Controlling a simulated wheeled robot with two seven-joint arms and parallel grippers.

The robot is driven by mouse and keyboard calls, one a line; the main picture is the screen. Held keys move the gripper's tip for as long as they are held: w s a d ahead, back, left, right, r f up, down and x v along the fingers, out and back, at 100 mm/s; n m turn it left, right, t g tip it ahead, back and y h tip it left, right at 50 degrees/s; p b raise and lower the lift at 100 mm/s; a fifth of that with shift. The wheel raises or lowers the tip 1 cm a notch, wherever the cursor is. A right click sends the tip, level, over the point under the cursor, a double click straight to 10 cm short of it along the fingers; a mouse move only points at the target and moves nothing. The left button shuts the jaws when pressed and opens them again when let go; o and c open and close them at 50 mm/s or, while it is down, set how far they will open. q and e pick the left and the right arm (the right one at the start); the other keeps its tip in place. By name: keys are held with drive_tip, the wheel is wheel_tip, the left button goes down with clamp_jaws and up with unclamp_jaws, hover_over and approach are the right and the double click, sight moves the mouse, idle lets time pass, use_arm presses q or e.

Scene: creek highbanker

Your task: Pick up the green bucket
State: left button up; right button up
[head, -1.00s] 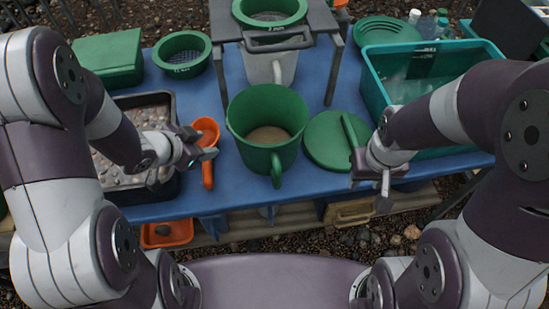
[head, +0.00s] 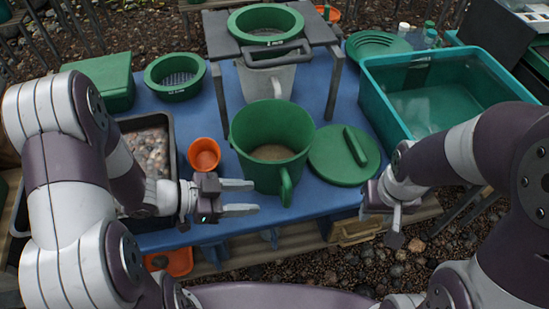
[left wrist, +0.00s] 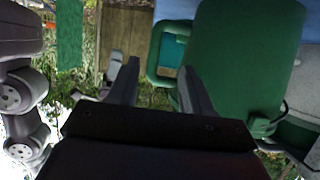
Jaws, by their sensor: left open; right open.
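The green bucket (head: 270,145) stands upright on the blue table with some brown material in the bottom. Its handle (head: 287,185) faces me. My left gripper (head: 250,197) is open and empty, its fingers pointing right toward the handle from just left of it. In the left wrist view, the bucket (left wrist: 245,60) fills the right side, and its handle loop (left wrist: 156,52) appears beyond the open fingertips (left wrist: 158,80). The handle looks outside the jaws, not gripped. My right gripper (head: 383,222) is open and empty at the table's front right edge.
A green lid (head: 345,172) lies right of the bucket. A grey bucket (head: 270,82) stands behind under a stand. A teal tub (head: 375,85) is at right; a gravel tray (head: 173,150) is at left.

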use_arm(q)
drive_tip(key=b+x, duration=0.1)
drive_tip(key=x, duration=0.5)
drive_tip(key=shift+f, duration=0.1)
drive_tip(key=x, duration=0.2)
drive_tip(key=b+x, duration=0.1)
drive_tip(key=x, duration=0.3)
drive_tip(key=shift+s+d+b, duration=0.2)
drive_tip(key=shift+s+b, duration=0.1)
drive_tip(key=shift+s, duration=0.05)
drive_tip(key=shift+c, duration=0.3)
clamp_jaws()
